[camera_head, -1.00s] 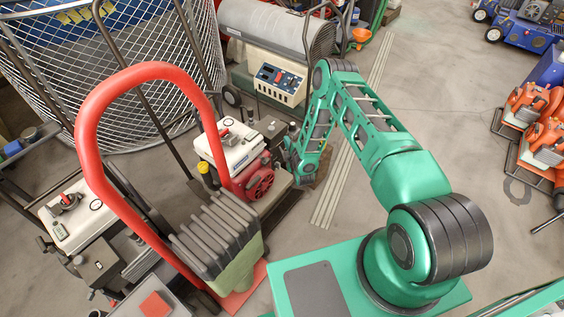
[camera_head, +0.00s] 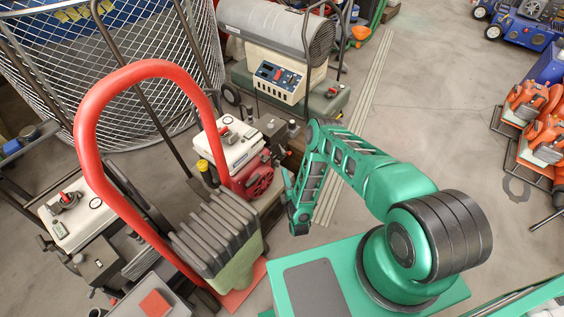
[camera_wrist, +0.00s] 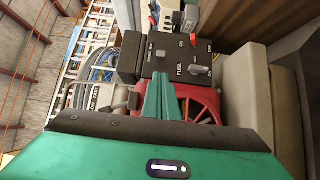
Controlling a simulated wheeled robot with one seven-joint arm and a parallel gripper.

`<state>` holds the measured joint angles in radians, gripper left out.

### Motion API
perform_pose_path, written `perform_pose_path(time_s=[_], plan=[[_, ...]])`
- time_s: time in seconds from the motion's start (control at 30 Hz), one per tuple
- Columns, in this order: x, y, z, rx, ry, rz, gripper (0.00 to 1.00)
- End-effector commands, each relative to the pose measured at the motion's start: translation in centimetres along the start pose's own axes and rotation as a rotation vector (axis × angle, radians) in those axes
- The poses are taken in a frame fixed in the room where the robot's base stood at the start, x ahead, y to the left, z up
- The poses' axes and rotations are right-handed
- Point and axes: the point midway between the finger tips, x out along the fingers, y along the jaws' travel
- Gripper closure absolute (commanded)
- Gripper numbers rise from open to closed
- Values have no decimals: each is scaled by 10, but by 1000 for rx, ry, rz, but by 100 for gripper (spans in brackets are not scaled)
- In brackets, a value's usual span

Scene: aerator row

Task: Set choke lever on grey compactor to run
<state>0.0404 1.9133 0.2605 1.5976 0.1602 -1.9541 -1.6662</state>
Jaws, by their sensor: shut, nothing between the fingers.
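An engine with a white top (camera_head: 233,148) and a red round starter cover (camera_head: 258,182) stands left of my gripper (camera_head: 287,180). I cannot tell for sure that it is the grey compactor's. In the wrist view, my gripper (camera_wrist: 165,82) is shut and empty in front of its dark control box (camera_wrist: 172,55). The box has a red ON/OFF switch (camera_wrist: 193,39) and a grey lever (camera_wrist: 200,70) at the word FUEL. A small label (camera_wrist: 94,97) at left is too small to read, with a grey part (camera_wrist: 127,100) beside it. I cannot clearly identify the choke lever.
A big red hoop handle (camera_head: 95,110) and dark ribbed block (camera_head: 213,232) stand at left. A second white-topped engine (camera_head: 75,225) is far left. A heater-like machine (camera_head: 275,75) stands behind. Open floor (camera_head: 420,110) lies right.

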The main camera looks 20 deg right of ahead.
Motion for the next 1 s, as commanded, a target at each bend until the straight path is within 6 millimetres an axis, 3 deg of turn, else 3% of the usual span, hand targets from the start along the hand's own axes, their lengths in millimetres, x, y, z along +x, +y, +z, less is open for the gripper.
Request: perform_pose_path(time_s=[0.17, 0.6, 1.0], plan=[[16, 1, 0, 0, 0, 4, 100], [84, 1, 0, 0, 0, 3, 100], [100, 0, 0, 1, 1, -1, 100]])
